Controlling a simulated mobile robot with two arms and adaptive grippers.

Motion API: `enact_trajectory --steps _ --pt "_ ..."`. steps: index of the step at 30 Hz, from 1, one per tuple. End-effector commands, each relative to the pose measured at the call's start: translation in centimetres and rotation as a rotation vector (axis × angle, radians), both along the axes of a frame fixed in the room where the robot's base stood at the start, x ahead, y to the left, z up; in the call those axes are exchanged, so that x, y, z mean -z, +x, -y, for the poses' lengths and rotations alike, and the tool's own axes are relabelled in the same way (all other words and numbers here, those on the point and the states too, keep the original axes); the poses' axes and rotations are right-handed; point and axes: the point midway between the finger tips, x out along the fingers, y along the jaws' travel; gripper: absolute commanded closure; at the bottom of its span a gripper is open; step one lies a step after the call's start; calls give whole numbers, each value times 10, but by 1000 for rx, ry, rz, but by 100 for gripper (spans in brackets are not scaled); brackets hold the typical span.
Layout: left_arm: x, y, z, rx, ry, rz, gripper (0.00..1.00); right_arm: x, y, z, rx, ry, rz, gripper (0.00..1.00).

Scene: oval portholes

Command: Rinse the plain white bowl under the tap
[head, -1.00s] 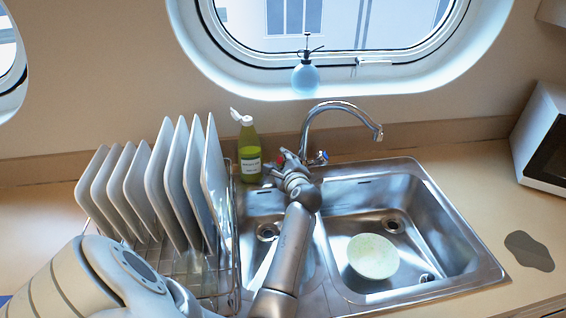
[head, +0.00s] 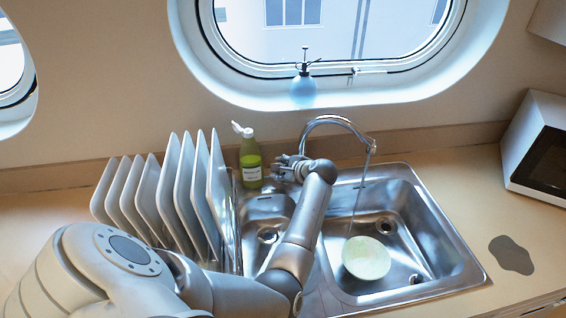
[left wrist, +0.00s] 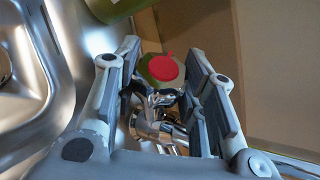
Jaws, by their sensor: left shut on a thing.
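The pale bowl (head: 366,258), white with a faint greenish tint inside, sits in the right basin (head: 437,235) of the steel sink, towards the front. The curved chrome tap (head: 335,121) stands behind the sink. A thin stream of water (head: 362,190) falls from its spout towards the far-left edge of the bowl; whether it enters the bowl is hard to tell. My left gripper (head: 284,167) is at the tap's left side, shut on the red-topped tap handle (left wrist: 163,67), which shows between its fingers in the left wrist view. My right gripper is out of view.
A rack of upright white plates (head: 214,185) is left of the sink. A blue spray bottle (head: 303,88) stands at the porthole. A grey patch (head: 511,255) and a microwave (head: 540,150) are at right.

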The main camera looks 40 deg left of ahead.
Motion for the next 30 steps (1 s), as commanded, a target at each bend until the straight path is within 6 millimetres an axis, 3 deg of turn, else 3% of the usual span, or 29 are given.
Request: enact_trajectory --steps 8,9,11,22,30 --pt "-1 -1 -3 -5 3 1 86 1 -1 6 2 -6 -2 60" --pt "0 -1 -3 -5 3 1 59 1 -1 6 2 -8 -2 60" --pt "0 -1 -2 -4 3 0 52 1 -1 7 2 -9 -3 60" --pt "-2 -1 2 -2 1 0 52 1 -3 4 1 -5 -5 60" --pt "-22 -8 31 -2 0 1 52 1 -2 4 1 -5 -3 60"
